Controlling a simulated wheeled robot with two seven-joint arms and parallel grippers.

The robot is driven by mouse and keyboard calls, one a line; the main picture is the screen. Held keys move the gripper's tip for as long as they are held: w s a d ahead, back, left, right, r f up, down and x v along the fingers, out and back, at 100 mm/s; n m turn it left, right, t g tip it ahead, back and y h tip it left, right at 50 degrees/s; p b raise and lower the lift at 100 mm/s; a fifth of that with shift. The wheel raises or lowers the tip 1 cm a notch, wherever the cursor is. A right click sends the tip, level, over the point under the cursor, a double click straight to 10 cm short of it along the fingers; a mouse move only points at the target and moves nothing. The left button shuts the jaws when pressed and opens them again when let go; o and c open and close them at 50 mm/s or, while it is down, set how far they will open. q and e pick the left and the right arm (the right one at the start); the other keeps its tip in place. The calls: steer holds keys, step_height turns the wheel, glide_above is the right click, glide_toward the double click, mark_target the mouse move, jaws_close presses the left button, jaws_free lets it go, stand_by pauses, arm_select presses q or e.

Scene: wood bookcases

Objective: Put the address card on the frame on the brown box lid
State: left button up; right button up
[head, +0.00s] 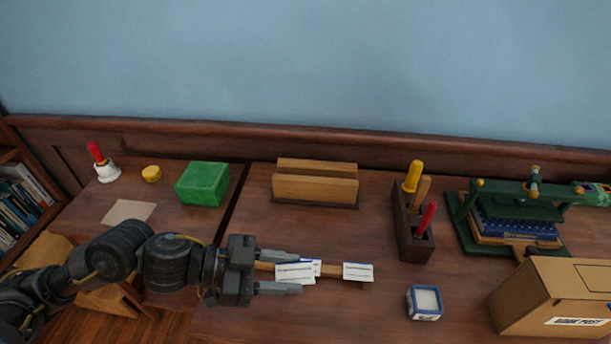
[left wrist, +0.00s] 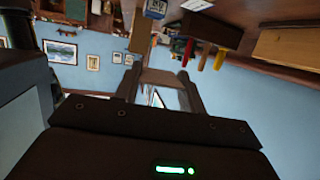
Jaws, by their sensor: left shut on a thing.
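My left gripper (head: 297,272) reaches in from the left, low over the desk, its two fingers pointing right. It is shut on a white address card (head: 295,271) with dark print and a bit of blue. The held card also shows between the fingers in the left wrist view (left wrist: 168,97). A second white card (head: 358,271) is at the right end of a low wooden strip (head: 328,271). The brown box (head: 530,299) stands at the far right with a "BOOK POST" label on its side. A thin rectangular frame (head: 594,277) shows on its lid, cut by the picture's edge. My right gripper is not in view.
A blue-and-white square pot (head: 425,301) stands between the strip and the box. Behind are a dark holder (head: 413,228) with colored handles, a green press (head: 510,212) over books, a wooden rack (head: 316,186) and a green box (head: 203,183). Clear desk lies around the pot.

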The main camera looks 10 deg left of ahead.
arm_select(q)
steer(key=shift+f, duration=0.15)
steer(key=w+a+f+n+t+y, duration=0.1)
steer(key=w+a+n+t, duration=0.3)
steer(key=w+a, duration=0.6)
steer(key=a+y, duration=0.1)
steer(key=a, duration=0.2)
steer(key=shift+f+t, duration=0.25)
steer(key=shift+t, duration=0.15)
steer(key=shift+w+a+r, duration=0.1)
steer(key=shift+w+a, duration=0.05)
